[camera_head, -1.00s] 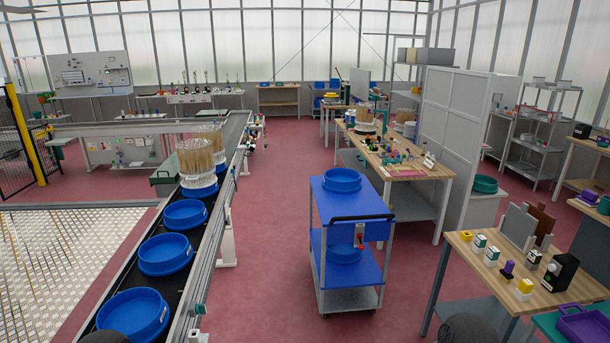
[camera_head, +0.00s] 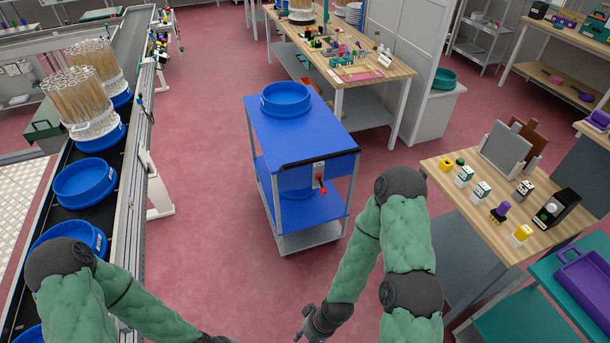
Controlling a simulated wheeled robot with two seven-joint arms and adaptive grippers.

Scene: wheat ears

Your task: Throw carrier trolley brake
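The carrier trolley (camera_head: 290,225) is a blue cart with grey posts, standing on the red floor in the middle of the head view. A blue round carrier (camera_head: 286,98) sits on its top shelf, and a second one on the lower shelf is mostly hidden. The brake (camera_head: 321,178) is a small grey plate with a red lever on the trolley's near side, below the black handle (camera_head: 320,158). My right gripper (camera_head: 308,334) is at the bottom edge, well short of the trolley, its fingers unclear. My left forearm runs off the bottom edge, its gripper out of view.
A conveyor (camera_head: 146,120) with blue carriers and bundles of wheat ears runs along the left. A wooden table (camera_head: 480,240) with small boxes stands at the right, near my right arm. A long workbench (camera_head: 390,70) is behind the trolley. Red floor is clear around the trolley.

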